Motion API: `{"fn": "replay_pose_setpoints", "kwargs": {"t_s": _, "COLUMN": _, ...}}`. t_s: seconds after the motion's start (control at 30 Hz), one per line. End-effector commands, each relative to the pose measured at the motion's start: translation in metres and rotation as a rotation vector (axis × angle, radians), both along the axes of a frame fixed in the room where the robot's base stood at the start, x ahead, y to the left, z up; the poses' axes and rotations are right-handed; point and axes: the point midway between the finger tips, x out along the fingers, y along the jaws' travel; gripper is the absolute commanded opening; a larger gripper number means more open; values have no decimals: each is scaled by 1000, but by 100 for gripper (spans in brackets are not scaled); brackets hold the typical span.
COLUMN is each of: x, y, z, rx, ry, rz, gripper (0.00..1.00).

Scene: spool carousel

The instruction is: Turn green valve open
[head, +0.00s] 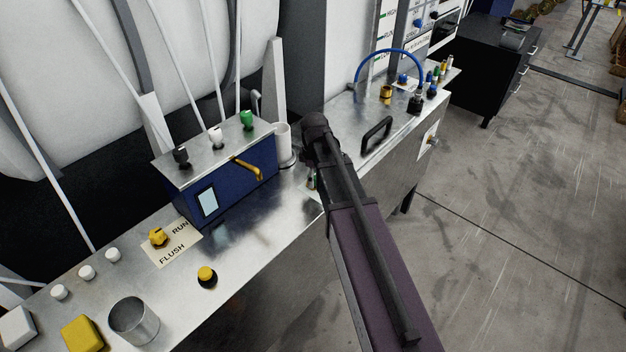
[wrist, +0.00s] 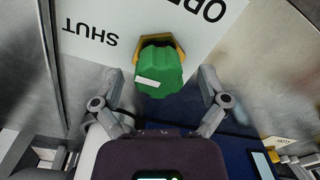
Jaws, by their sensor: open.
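The green valve (wrist: 160,72) is a ribbed green knob on a brass-coloured base, seen close up in the wrist view. A white mark shows on its near, lower-left side. Behind it is a white label (wrist: 120,18) with SHUT at the left and OPE... at the upper right, upside down and cut off by the frame. My gripper (wrist: 159,80) is open, with one finger on each side of the knob and visible gaps between. In the head view my arm hides most of this spot; only a small green patch shows beside it.
A blue box (head: 240,178) with black, white and green knobs and a yellow handle stands left of my arm. A white cup (head: 283,142) is behind it. A yellow RUN/FLUSH knob (head: 158,237) and a metal cup (head: 133,320) are nearer. A black handle (head: 376,134) sits right.

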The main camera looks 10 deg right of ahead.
Motion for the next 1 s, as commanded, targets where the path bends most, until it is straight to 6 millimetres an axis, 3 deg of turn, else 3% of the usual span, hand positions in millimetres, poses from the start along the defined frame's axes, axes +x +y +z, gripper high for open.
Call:
{"fn": "replay_pose_setpoints", "kwargs": {"t_s": 0.33, "x": 0, "y": 0, "z": -1, "rx": 0, "ry": 0, "rz": 0, "gripper": 93}}
{"fn": "replay_pose_setpoints", "kwargs": {"t_s": 0.6, "x": 0, "y": 0, "z": -1, "rx": 0, "ry": 0, "rz": 0, "gripper": 13}}
{"fn": "replay_pose_setpoints", "kwargs": {"t_s": 1.0, "x": -1, "y": 1, "z": -1, "rx": 3, "ry": 3, "rz": -29, "gripper": 11}}
